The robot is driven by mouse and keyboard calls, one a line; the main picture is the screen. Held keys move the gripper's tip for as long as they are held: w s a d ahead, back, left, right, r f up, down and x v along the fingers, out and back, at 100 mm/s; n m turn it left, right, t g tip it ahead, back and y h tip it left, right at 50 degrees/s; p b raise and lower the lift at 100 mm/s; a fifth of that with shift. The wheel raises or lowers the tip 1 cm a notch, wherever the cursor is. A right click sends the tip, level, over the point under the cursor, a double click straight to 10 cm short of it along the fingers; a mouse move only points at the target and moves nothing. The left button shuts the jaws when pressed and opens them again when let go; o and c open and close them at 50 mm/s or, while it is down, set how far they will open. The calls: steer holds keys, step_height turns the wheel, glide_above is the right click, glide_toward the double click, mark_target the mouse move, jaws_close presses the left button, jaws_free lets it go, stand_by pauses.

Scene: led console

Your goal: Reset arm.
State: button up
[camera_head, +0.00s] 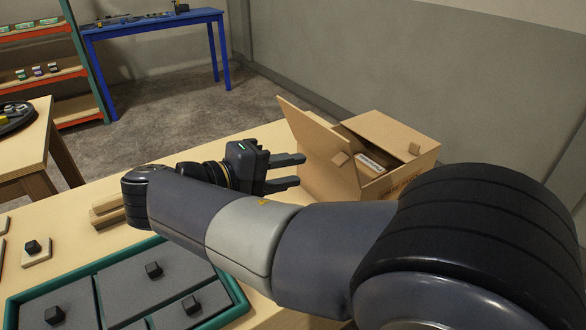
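My arm reaches across the picture from the lower right to the left. My gripper (290,172) is at its end, above the wooden table (262,135), with its fingers pointing right toward an open cardboard box (400,150). The two dark fingers are apart, and nothing shows between them. The fingertips are close to the near left flap of the box; I cannot tell whether they touch it. My forearm hides part of the table and the lower front of the box.
A green-rimmed tray (118,258) with grey panels and black knobs lies at lower left. Wooden blocks (106,212) and a knobbed tile (36,250) lie nearby. A blue table (150,25), a shelf (60,75) and another wooden table (38,145) stand behind. A grey wall is right.

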mark_target(334, 163)
steer(key=x, duration=0.9)
steer(key=shift+r, duration=0.1)
stand_by(0.3)
